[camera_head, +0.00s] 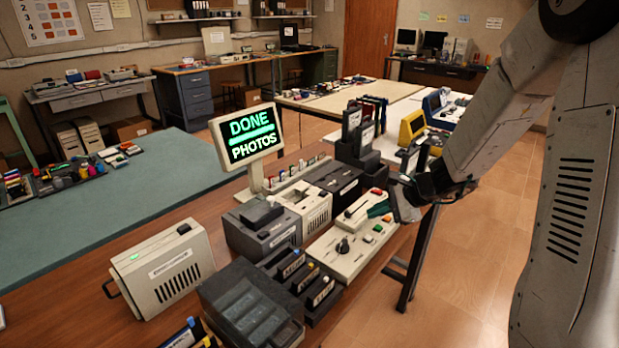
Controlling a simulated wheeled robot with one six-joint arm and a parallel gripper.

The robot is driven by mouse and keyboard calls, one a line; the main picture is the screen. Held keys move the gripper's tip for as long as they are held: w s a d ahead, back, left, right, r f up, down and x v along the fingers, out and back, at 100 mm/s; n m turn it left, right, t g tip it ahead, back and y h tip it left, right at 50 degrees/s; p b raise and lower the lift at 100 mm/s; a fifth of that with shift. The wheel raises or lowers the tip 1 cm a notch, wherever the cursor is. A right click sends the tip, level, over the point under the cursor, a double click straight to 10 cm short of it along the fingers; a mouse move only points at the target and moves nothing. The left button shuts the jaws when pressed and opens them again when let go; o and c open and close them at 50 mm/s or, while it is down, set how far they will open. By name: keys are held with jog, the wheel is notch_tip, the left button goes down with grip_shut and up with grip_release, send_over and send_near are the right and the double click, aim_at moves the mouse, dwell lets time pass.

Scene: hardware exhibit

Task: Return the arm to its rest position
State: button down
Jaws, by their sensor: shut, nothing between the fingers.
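My arm comes in from the right side of the picture and reaches down and left. My gripper (405,201) is at its end, shut and empty, near the right edge of the wooden table (190,233). It appears beside the right end of a beige control panel (352,246) with a black knob and coloured buttons. I cannot tell how high it is above the table. The fingertips are small and partly hard to make out.
A screen (246,137) on a stand reads "DONE PHOTOS". A beige box (160,268), dark drive boxes (262,231) and a dark case (250,303) crowd the table. A white table with a yellow device (412,127) stands behind my gripper. Open tiled floor (465,265) lies at right.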

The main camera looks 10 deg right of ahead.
jog(key=s+a+r+n+g+h, duration=0.1)
jog(key=s+r+n, duration=0.4)
jog(key=s, duration=0.5)
jog(key=s+a+r+n+g+h, duration=0.2)
jog(key=s+r+n, duration=0.3)
jog(key=s, duration=0.5)
jog(key=s+a+r+n+g+h, duration=0.1)
jog(key=s+a+r+n+h, duration=0.1)
jog(key=s+r+n, duration=0.4)
jog(key=shift+s+a+n+g+h, duration=0.35)
jog(key=shift+s+n+h, duration=0.45)
jog(key=shift+s, duration=1.8)
jog(key=shift+r, duration=0.1)
